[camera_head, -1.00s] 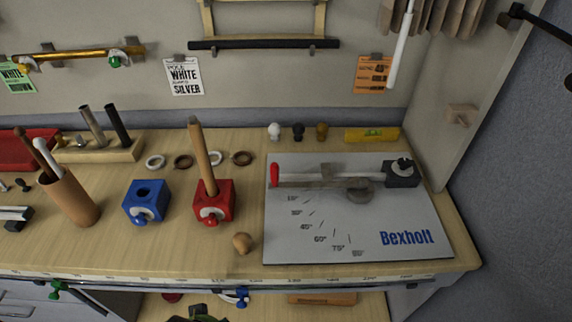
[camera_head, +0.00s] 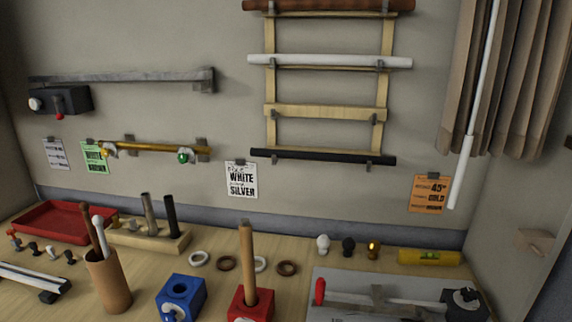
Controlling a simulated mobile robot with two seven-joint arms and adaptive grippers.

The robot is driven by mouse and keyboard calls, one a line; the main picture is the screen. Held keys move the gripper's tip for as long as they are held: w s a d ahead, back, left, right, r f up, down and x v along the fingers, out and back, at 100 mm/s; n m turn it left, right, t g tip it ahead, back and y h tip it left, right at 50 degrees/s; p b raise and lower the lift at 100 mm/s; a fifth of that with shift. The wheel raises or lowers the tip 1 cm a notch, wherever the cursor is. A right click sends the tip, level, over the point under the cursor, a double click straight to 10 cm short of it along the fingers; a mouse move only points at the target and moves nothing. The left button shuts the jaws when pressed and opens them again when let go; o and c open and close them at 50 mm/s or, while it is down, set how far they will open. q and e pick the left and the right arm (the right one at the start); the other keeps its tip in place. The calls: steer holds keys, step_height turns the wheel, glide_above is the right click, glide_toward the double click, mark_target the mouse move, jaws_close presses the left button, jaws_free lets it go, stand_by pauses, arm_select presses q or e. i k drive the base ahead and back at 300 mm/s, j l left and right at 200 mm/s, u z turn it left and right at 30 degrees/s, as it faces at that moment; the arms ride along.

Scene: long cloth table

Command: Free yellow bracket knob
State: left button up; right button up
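A gold rod (camera_head: 160,148) runs across the wall at the left, held by brackets. I cannot make out a knob on these brackets that is clearly yellow. Above, a grey rail (camera_head: 130,78) carries a dark block (camera_head: 62,101) with a red knob (camera_head: 59,116) under it and a white round end. Neither of my grippers is in view.
A rack (camera_head: 271,90) with several rods hangs mid-wall. On the bench are a red tray (camera_head: 64,206), a tool cup (camera_head: 107,282), a blue block (camera_head: 181,298), a red block (camera_head: 250,304), rings, small finials (camera_head: 348,246), a yellow level (camera_head: 429,257) and a mitre board (camera_head: 330,284).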

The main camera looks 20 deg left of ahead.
mark_target(105, 152)
steer(key=u, duration=1.5)
steer(key=j+z, duration=0.1)
steer(key=i+j, duration=0.05)
